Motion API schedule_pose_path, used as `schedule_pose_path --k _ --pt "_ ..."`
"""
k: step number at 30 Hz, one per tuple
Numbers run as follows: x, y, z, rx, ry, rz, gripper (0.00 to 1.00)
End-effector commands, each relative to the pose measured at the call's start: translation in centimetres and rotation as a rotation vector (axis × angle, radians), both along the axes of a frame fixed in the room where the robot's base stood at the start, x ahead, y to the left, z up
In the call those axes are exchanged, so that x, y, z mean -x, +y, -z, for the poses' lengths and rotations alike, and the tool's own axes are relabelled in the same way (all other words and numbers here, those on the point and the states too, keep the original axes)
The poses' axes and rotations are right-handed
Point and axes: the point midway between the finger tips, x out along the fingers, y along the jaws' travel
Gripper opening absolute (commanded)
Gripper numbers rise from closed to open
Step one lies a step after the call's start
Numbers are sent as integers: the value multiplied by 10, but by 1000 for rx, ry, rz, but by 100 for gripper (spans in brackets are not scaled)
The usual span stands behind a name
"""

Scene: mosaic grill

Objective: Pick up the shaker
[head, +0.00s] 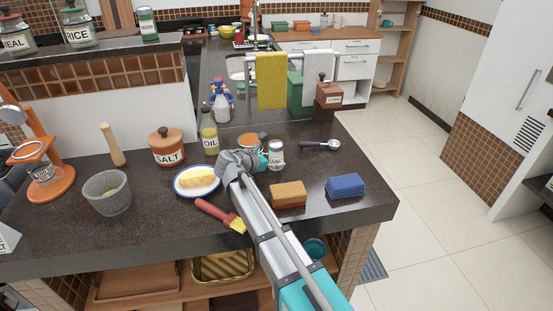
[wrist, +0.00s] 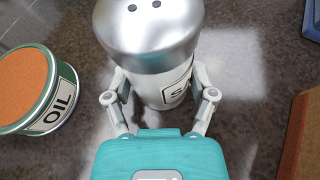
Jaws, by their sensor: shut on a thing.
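The shaker (head: 277,155) is a small silver-topped cylinder with a white label, upright on the dark counter in the head view. In the wrist view the shaker (wrist: 150,35) fills the top middle, its holed metal cap nearest the camera and part of its label showing. My gripper (head: 264,161) reaches it from the left. In the wrist view my gripper (wrist: 160,98) has one finger on each side of the shaker's body, closed on it. I cannot tell whether its base is clear of the counter.
An orange-topped oil tin (wrist: 38,88) stands close on the left. A brown sponge (head: 288,195) and a blue sponge (head: 345,187) lie to the right. A plate with butter (head: 178,190), a red brush (head: 215,212) and an oil bottle (head: 209,135) are nearby.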

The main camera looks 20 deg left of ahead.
Motion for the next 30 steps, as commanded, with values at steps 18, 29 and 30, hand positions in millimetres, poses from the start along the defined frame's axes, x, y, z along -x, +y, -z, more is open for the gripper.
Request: schedule_pose_path --k 18,29,30 --pt "3 1 -39 1 -1 -1 19" --pt "36 14 -81 0 0 -2 19" --pt "40 16 -86 0 0 -3 19"
